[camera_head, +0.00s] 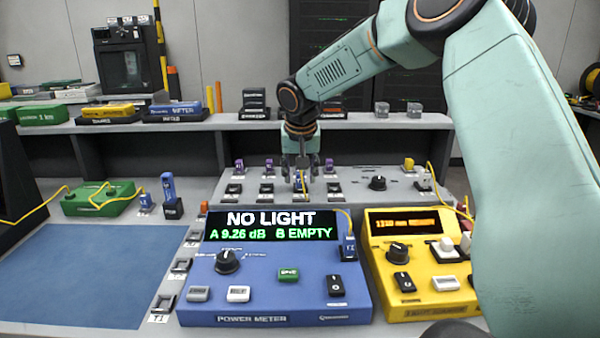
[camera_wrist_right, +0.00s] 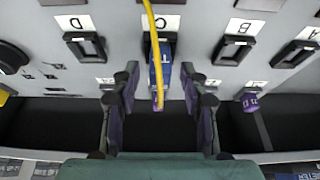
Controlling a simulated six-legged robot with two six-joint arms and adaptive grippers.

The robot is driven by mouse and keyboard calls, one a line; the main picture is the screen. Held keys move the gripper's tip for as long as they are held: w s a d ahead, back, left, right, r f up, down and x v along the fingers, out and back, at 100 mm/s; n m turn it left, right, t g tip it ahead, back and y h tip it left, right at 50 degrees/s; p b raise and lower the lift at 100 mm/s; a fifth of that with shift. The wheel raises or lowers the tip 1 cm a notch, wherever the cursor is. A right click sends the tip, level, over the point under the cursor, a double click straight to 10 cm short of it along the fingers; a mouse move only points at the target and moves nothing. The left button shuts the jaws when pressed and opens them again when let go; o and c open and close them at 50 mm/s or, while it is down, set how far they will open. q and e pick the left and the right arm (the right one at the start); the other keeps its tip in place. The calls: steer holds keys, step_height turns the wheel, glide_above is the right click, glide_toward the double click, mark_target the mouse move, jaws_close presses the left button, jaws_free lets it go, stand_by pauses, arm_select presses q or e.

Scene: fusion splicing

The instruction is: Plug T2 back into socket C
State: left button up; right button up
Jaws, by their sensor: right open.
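A blue plug with a yellow cable (camera_wrist_right: 166,69) stands at socket C (camera_wrist_right: 142,49) in the right wrist view. It looks seated there, though the cable hides part of it and I cannot read its label. It shows small in the head view (camera_head: 298,184). My right gripper (camera_head: 300,171) is lowered over the socket panel from above. In the right wrist view its fingers (camera_wrist_right: 160,84) are open, one on each side of the plug, with visible gaps to it. My left gripper is out of view.
Sockets D (camera_wrist_right: 86,47) and B (camera_wrist_right: 237,48) flank socket C. A purple plug (camera_wrist_right: 250,102) is near the fingers. The blue power meter (camera_head: 265,303) reads "NO LIGHT". A yellow device (camera_head: 432,308) stands right of it. A blue mat (camera_head: 70,275) lies clear at left.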

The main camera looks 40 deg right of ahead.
steer(key=shift+r, duration=0.1)
steer(key=v, duration=1.2)
